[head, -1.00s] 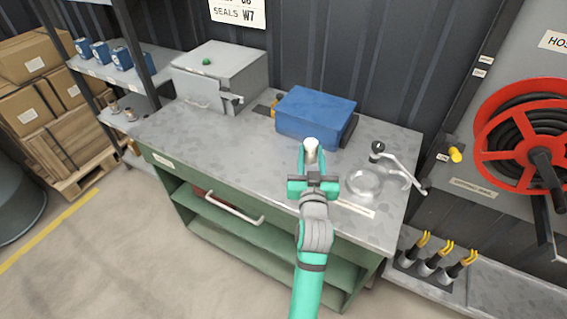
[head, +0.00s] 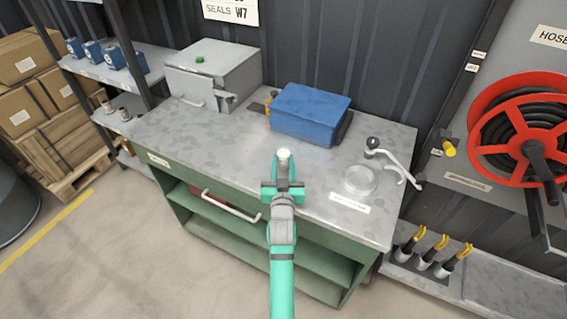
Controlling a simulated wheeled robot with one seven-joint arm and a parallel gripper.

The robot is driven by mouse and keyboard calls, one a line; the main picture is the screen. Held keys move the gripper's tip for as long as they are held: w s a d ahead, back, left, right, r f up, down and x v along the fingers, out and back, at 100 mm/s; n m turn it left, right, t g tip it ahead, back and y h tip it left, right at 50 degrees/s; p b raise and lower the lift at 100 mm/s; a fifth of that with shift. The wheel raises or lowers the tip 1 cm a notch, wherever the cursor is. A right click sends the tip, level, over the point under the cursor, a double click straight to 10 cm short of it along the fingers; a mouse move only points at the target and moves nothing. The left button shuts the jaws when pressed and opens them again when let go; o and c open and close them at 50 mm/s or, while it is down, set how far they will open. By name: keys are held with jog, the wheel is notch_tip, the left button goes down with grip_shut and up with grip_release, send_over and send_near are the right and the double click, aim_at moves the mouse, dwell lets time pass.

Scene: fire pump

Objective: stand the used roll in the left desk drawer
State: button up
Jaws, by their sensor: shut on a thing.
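My gripper (head: 282,165) is shut on a small, pale, upright roll (head: 284,154), whose top shows between the fingertips. The roll is held over the front middle of the grey desk top (head: 235,150); its lower part is hidden by the gripper, and I cannot tell its height above the top. A pale bar handle (head: 231,207) is at the desk's green front, left of and below my gripper. A small label (head: 158,160) is on the front's left end. No drawer interior shows, and the drawer looks shut.
A blue box (head: 310,112) and a grey metal box (head: 210,75) stand at the back of the desk. A round glass dish (head: 359,179) and a crank handle (head: 393,160) are at the right. The left front of the desk top is clear.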

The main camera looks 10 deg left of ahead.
jog(key=shift+f, duration=0.1)
jog(key=o, duration=1.1)
jog(key=shift+c, duration=0.2)
